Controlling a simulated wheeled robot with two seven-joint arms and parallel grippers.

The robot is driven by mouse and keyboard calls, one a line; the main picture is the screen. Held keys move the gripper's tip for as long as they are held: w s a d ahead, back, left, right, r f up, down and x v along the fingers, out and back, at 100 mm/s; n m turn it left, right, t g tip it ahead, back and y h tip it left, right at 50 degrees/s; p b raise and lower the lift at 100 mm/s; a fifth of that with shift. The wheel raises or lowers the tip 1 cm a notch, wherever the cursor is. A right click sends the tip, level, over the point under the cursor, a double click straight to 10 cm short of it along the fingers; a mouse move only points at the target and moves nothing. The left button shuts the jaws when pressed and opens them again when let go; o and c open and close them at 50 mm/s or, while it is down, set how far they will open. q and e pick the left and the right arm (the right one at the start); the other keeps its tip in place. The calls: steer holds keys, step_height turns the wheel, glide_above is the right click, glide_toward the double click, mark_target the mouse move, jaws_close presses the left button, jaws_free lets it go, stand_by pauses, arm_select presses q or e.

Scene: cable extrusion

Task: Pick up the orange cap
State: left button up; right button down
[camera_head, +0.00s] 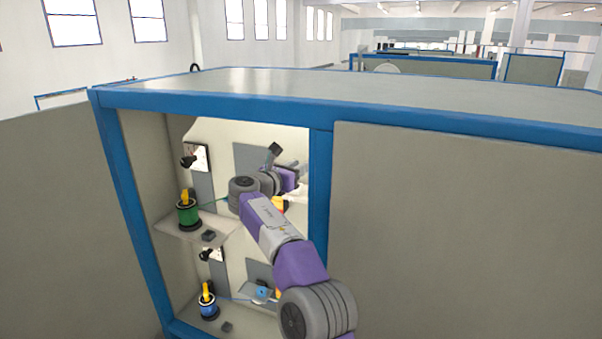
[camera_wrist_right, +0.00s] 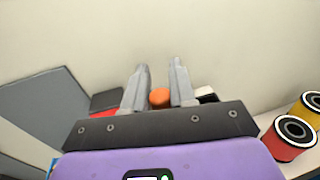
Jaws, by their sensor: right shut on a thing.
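The orange cap (camera_wrist_right: 160,98) shows in the right wrist view between the two grey fingers of my right gripper (camera_wrist_right: 159,68). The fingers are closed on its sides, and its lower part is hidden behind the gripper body. In the head view my right arm reaches into the upper bay of the blue-framed cabinet (camera_head: 321,185). There the cap cannot be made out for certain. My left gripper is in neither view.
A green spool (camera_head: 188,213) stands on the upper shelf at left, and a blue spool (camera_head: 208,304) stands below. The wrist view shows a red spool (camera_wrist_right: 287,138) at lower right and a grey panel (camera_wrist_right: 45,110) at left. The frame post is close beside my arm.

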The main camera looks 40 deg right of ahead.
steer(key=b+v, duration=0.3)
steer(key=v, duration=1.3)
steer(key=shift+f, duration=0.45)
